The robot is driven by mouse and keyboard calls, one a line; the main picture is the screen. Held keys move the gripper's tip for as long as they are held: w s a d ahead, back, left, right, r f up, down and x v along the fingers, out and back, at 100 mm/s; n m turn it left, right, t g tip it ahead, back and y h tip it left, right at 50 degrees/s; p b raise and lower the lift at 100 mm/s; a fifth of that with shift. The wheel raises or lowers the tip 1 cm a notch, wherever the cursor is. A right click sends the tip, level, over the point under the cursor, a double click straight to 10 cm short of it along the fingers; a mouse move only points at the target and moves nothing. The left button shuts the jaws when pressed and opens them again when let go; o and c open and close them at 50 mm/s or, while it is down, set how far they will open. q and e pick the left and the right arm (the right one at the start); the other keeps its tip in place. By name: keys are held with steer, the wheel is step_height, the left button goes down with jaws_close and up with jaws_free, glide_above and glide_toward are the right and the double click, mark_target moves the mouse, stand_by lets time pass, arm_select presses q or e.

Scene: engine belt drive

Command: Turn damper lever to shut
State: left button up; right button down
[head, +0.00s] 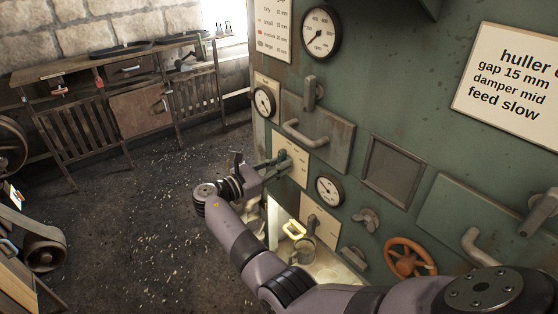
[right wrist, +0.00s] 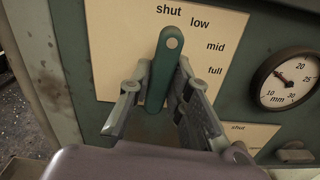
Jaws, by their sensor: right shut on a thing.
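The damper lever (right wrist: 160,72) is a green bar with a pale round spot near its upper end. In the right wrist view it stands nearly upright and leans slightly right, its tip just below the word "shut" on the cream dial plate (right wrist: 120,60). The words "low", "mid" and "full" run down to the right. My right gripper (right wrist: 160,95) is shut on the lever, with one finger on each side. In the head view my right gripper (head: 262,166) reaches the lever (head: 281,155) on the green panel. My left gripper is not in view.
A round gauge (head: 329,190) sits right of the dial plate, with a lit opening below. A grey handle (head: 305,133) projects above the plate. An orange handwheel (head: 410,257) is lower right. The floor (head: 130,210) left of the panel is mostly clear.

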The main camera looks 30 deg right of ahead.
steer(key=shift+n, duration=0.6)
steer(key=c, duration=1.5)
jaws_free()
steer(key=shift+a, duration=0.1)
steer(key=a, duration=0.8)
steer(key=s+a, duration=0.1)
steer(key=a, duration=0.2)
steer(key=shift+a, duration=0.4)
